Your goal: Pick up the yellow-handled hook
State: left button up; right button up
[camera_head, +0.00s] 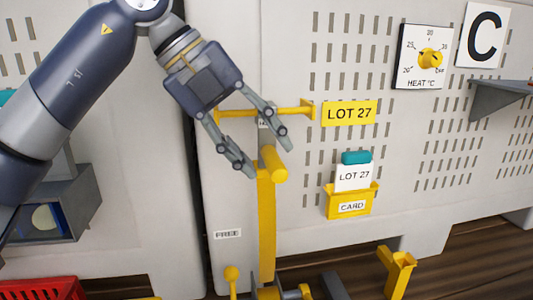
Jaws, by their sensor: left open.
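My left gripper (268,157) comes in from the upper left and is open, its two fingers pointing down and to the right. A yellow round grip (274,164) on top of an upright yellow bar (266,225) shows between and just below the fingertips. I cannot tell whether the fingers touch it. A yellow crossbar (294,111) with a flared right end runs behind the fingers. I cannot make out a hook shape for certain; the hook may be among these yellow parts or partly hidden. My right gripper is not in view.
A grey slotted panel carries a LOT 27 sign (349,112), a yellow card holder (350,203) and a heat dial (430,58). A grey shelf (500,95) juts out at right. A yellow post (395,270) and a red crate (40,289) stand low in front.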

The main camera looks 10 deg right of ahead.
aim_at(270, 154)
pick_arm(q)
jog(key=shift+p+x, duration=0.6)
jog(key=shift+x, duration=1.3)
jog(key=shift+s+r, duration=0.1)
grip_shut()
jog(key=shift+r, duration=0.15)
